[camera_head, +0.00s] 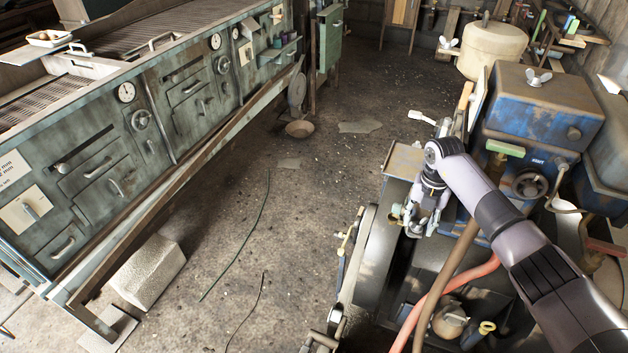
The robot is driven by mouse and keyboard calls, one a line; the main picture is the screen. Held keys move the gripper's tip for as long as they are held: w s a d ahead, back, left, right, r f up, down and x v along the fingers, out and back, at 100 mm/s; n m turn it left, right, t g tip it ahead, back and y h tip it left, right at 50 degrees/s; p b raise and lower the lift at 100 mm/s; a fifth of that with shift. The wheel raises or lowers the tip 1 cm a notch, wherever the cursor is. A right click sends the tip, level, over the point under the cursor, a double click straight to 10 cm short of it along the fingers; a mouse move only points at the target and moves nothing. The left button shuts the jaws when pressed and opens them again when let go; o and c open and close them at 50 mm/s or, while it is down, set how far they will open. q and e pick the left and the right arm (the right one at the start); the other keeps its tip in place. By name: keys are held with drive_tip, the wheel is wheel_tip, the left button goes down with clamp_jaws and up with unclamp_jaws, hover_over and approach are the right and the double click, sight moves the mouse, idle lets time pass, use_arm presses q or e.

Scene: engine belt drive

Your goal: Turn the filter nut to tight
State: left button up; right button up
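The engine (535,105), with a worn blue housing, stands at the right of the head view. My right arm reaches in from the lower right across it. My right gripper (424,212) points down at the engine's near-left side, beside a flat metal plate (404,160). Its fingers are small and partly hidden by the wrist, so I cannot tell whether they are open or shut, or touching anything. I cannot make out the filter nut for certain; the gripper and arm may cover it. A small brass-green fitting (396,212) shows just left of the fingers. My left gripper is not in view.
A large wheel (372,262) stands below the gripper. A red hose (440,300) and a brown hose (447,285) run under my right arm. A green cabinet bench (120,150) lines the left. The floor (290,230) between is mostly clear, with a pale block (148,272).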

sight(418, 223)
wheel_tip(418, 223, up, 18)
drive_tip(key=f+b, duration=0.1)
drive_tip(key=b, duration=0.4)
drive_tip(key=w+a+f+n+t+y, duration=0.1)
drive_tip(key=a+f+y, duration=0.15)
drive_tip(key=a, duration=0.45)
drive_tip(key=a+f+n+t+y, duration=0.1)
drive_tip(key=a+f+n+y, duration=0.15)
drive_tip(key=a, duration=0.45)
drive_tip(key=s+a+r+t+y, duration=0.1)
drive_tip(key=a+r+y, duration=0.3)
drive_tip(key=a, duration=0.9)
drive_tip(key=shift+s+a+y, duration=0.25)
drive_tip(key=shift+s+y, duration=0.35)
drive_tip(key=shift+y, duration=1.3)
